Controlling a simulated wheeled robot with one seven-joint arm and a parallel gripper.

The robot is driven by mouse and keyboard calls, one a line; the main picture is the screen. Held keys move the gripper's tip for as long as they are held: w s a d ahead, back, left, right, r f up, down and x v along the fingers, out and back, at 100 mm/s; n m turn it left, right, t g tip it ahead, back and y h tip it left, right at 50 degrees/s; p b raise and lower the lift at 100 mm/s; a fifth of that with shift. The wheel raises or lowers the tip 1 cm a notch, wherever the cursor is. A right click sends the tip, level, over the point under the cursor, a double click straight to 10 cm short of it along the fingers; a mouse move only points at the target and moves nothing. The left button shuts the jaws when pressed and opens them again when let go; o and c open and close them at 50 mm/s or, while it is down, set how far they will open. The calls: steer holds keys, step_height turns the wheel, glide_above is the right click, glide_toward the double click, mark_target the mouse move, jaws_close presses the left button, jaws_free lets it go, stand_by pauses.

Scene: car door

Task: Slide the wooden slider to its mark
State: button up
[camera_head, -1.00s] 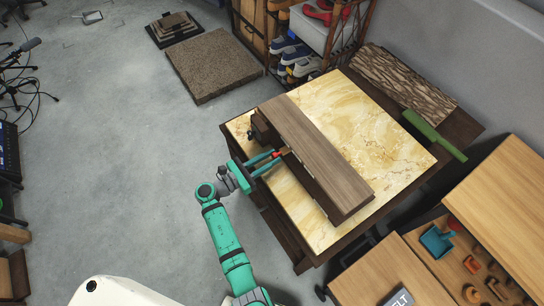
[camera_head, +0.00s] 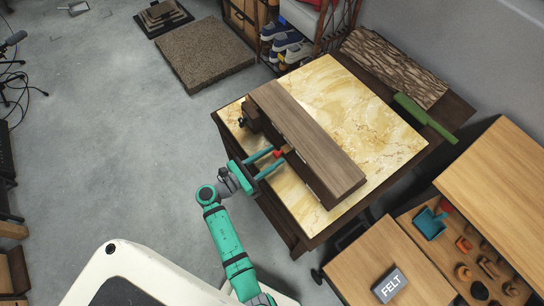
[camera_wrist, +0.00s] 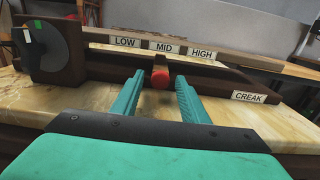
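A long wooden box (camera_head: 315,135) lies on a marble-topped cabinet. A small red-ended knob (camera_head: 277,154) sticks out of its near side, and I take it for the slider's handle. In the wrist view the red knob (camera_wrist: 160,78) is below the MID label (camera_wrist: 164,48), between the LOW (camera_wrist: 124,42) and HIGH (camera_wrist: 202,54) labels. My gripper (camera_head: 278,157) is open, with its green fingers on either side of the knob. In the wrist view, gaps show between the knob and both fingers of my gripper (camera_wrist: 159,76). The slider's body and its mark are not clearly visible.
A dial (camera_wrist: 50,45) is at the box's left end. A CREAK label (camera_wrist: 249,96) is at the right. A wooden desk with a FELT block (camera_head: 390,284) is at right.

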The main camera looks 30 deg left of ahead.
stand_by(0.3)
steer(key=v, duration=1)
steer(key=shift+s+a, duration=0.15)
steer(key=shift+s, duration=0.25)
steer(key=shift+a, duration=0.1)
